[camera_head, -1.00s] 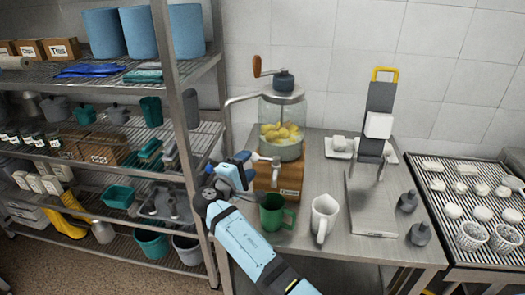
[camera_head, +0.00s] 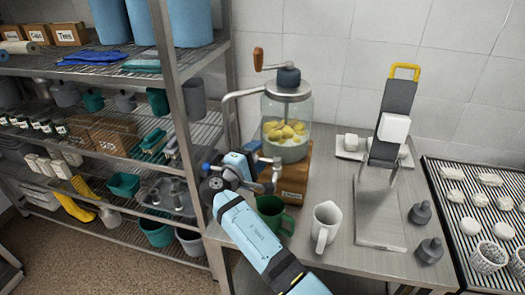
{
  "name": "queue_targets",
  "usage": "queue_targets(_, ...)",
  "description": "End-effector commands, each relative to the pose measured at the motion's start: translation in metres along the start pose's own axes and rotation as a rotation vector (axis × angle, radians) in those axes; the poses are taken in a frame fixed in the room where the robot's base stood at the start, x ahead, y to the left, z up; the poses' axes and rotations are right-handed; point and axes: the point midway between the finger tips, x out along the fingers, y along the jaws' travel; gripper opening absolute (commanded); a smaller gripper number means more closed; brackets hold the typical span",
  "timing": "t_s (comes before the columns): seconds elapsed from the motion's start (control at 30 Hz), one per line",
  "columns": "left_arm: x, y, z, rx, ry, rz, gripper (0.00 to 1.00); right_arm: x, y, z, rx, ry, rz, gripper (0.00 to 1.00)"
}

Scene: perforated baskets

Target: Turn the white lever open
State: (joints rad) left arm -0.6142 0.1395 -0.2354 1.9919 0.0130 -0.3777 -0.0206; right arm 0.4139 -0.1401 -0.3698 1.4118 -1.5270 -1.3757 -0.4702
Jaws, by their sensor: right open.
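A glass jar dispenser (camera_head: 288,112) with yellow fruit inside stands on a wooden base (camera_head: 297,172) on the metal table. Its tap, with a small white lever (camera_head: 269,159), sits at the front left of the base. My right gripper (camera_head: 261,168) is open at the tap, with its fingers close around the lever area. Whether they touch the lever is too small to tell, and the gripper partly hides the tap. A green mug (camera_head: 272,214) stands below the tap, partly behind my right arm. My left gripper is not in view.
A white mug (camera_head: 326,222) stands right of the green mug. A grey slicer-like stand (camera_head: 380,200) and two dark knobbed weights (camera_head: 429,251) are further right. A loaded metal shelf (camera_head: 110,150) borders the left, close to my right arm.

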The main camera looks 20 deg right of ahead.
Motion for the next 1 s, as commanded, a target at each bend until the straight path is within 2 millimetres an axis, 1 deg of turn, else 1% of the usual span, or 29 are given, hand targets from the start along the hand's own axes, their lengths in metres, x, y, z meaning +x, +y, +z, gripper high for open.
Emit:
queue_targets(0.47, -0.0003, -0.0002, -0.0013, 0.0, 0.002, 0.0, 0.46, -0.0029, 0.0002, -0.0001, 0.0, -0.001, 0.0, 0.57)
queue_targets(0.5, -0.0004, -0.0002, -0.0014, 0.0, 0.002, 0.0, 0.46, -0.0028, 0.0002, -0.0001, 0.0, -0.001, 0.0, 0.54)
queue_targets(0.57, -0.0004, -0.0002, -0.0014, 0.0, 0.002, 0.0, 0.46, -0.0028, 0.0002, -0.0001, 0.0, -0.001, 0.0, 0.41)
queue_targets(0.6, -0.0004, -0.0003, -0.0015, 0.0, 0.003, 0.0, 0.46, -0.0028, 0.0002, -0.0001, 0.0, -0.001, 0.0, 0.31)
queue_targets(0.67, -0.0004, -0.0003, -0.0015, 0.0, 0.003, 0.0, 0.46, -0.0027, 0.0001, -0.0001, 0.0, -0.001, 0.0, 0.18)
queue_targets(0.7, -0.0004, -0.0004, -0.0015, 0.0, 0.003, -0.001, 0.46, -0.0027, 0.0001, -0.0001, 0.0, -0.001, 0.0, 0.08)
queue_targets(0.73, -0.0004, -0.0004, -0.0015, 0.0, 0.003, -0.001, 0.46, -0.0027, 0.0001, -0.0001, 0.0, -0.001, 0.0, 0.02)
queue_targets(0.77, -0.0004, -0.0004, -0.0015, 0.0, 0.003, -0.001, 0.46, -0.0027, 0.0001, -0.0001, 0.0, -0.001, 0.0, 0.0)
queue_targets(0.9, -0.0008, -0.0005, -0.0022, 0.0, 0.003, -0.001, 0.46, -0.0018, 0.0, 0.001, -0.001, 0.001, 0.0, 0.0)
queue_targets(1.0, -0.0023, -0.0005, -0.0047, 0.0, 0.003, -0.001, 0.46, 0.0014, -0.0006, 0.0057, -0.001, 0.007, 0.002, 0.0)
